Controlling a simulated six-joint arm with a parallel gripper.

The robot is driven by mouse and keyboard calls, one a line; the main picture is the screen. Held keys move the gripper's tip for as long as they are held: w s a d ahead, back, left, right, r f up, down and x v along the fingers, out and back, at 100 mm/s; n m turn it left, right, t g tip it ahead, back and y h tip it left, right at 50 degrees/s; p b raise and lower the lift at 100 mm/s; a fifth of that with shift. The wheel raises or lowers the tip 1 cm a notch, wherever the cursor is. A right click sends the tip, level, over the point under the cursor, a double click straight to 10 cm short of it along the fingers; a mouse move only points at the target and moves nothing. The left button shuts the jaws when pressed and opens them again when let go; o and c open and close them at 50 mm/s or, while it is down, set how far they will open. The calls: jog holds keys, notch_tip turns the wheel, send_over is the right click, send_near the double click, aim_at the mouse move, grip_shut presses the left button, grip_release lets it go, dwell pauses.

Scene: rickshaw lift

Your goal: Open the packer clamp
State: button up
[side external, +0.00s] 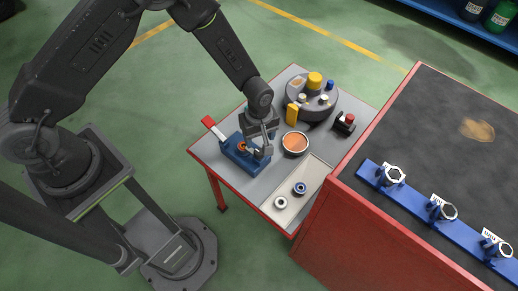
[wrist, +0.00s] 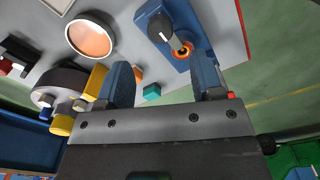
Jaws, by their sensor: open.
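The packer clamp (side external: 238,158) is a blue block at the left of the small grey table. Its pale lever with a red handle (side external: 208,121) sticks up and out to the left. An orange ring (side external: 242,146) sits in the clamp. In the wrist view the blue clamp body (wrist: 184,14) is at the top, with a black-grey knob-like part and the orange ring (wrist: 186,49). My gripper (side external: 259,145) is over the clamp's right side.
A copper-coloured round dish (side external: 295,143) stands close to the right of my gripper. A round turntable (side external: 327,108) with yellow and blue parts is behind. A pale tray (side external: 312,172) holds two rings. A red button box (side external: 345,122) and red bench (side external: 420,130) stand right.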

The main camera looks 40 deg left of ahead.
aim_at(259, 152)
notch_tip(259, 152, down, 7)
jog(key=shift+f, duration=0.15)
jog(key=shift+c, duration=0.2)
jog(key=c, duration=0.9)
